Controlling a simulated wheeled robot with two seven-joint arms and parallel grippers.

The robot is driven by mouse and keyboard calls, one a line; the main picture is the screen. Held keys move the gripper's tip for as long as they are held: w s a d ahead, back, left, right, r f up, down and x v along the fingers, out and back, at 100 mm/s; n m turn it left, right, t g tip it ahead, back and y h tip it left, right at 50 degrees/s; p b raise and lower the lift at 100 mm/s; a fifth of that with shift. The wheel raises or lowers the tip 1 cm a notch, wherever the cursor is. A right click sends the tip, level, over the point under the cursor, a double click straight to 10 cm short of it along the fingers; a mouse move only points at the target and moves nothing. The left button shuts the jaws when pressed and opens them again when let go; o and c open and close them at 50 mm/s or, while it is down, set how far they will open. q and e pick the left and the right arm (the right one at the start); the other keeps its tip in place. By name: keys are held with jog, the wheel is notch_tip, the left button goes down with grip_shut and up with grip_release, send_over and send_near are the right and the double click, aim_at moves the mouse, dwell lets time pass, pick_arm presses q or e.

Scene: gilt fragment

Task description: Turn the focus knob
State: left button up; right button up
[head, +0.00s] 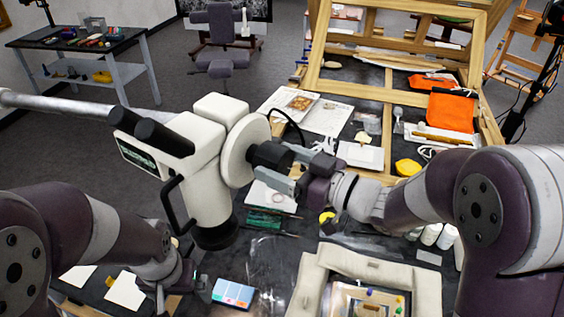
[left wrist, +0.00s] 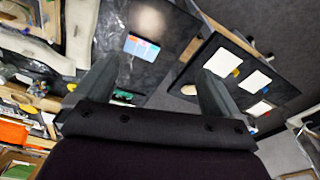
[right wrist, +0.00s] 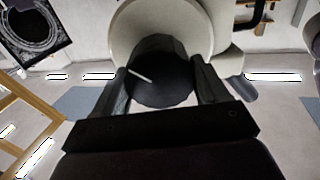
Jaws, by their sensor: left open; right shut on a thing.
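A white stereo microscope (head: 208,140) on a grey boom arm hangs over the dark table, its black eyepieces pointing left. The black focus knob (head: 268,154) sticks out of the round white disc on its right side. My right gripper (head: 288,166) is shut on the knob. In the right wrist view the knob (right wrist: 160,82), with a white line on its face, sits between the two fingers (right wrist: 162,88). My left gripper (head: 181,284) is open and empty, low over the table, left of and below the microscope. The left wrist view shows its fingers (left wrist: 155,85) spread apart.
A colour chart (head: 233,293) lies on the table near the left gripper. A padded frame (head: 372,268) lies at the front right. Tools, an orange cloth (head: 451,111) and a large wooden frame (head: 388,100) fill the back. A black handle (head: 176,200) hangs below the microscope's eyepieces.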

jog(key=shift+w+r, duration=0.1)
jog(key=shift+r, duration=0.2)
jog(key=m+p, duration=0.2)
jog(key=shift+r+p, duration=0.15)
jog(key=shift+p, duration=0.15)
jog(key=shift+w+m+p, duration=0.2)
jog(key=shift+m+p, duration=1.1)
jog(key=shift+m, duration=0.5)
jog(key=o, duration=1)
jog(key=shift+s+f, duration=0.2)
jog(key=shift+s, duration=0.05)
